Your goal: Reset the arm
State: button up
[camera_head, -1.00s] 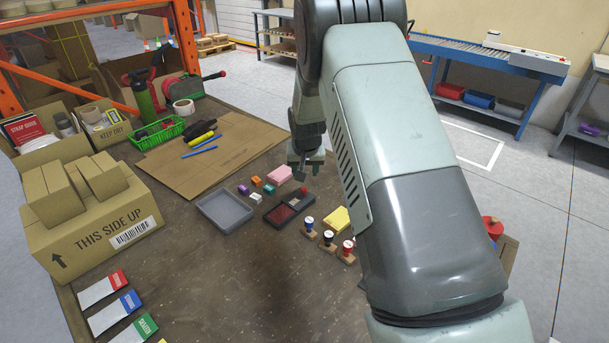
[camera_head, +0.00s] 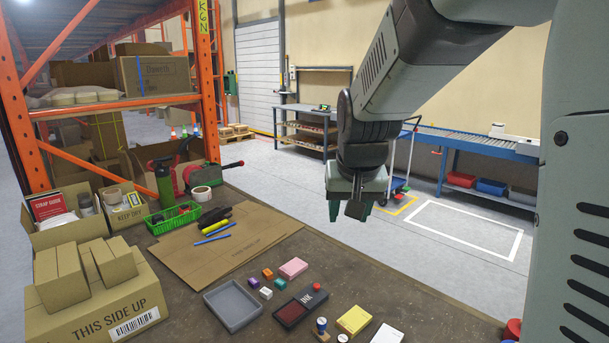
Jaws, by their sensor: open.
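My gripper (camera_head: 350,210) is open and hangs pointing down, high above the far right edge of the brown table. No object shows between its fingers. My arm reaches in from the right side of the view. Below and left of the gripper, apart from it, a grey tray (camera_head: 206,296) and a dark ink pad box (camera_head: 290,314) marked INK lie on the table. A pink block (camera_head: 293,268) and several small coloured blocks lie behind them. A stamp (camera_head: 321,328) and a yellow pad (camera_head: 354,320) are at the front.
A flattened cardboard sheet (camera_head: 190,265) with markers lies behind the tray. A green basket (camera_head: 172,219), tape and open boxes stand at the back left. A carton (camera_head: 80,309) stands front left. An orange rack (camera_head: 208,70) rises behind. The air around the gripper is clear.

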jog(key=s+d+r, duration=0.1)
jog(key=s+r, duration=0.1)
jog(key=s, duration=1.1)
jog(key=s+d+r, duration=0.2)
jog(key=s+r, duration=0.1)
jog(key=s, duration=0.9)
jog(key=shift+s+r+t, duration=0.2)
jog(key=shift+s+t, duration=0.1)
jog(key=shift+s, duration=0.05)
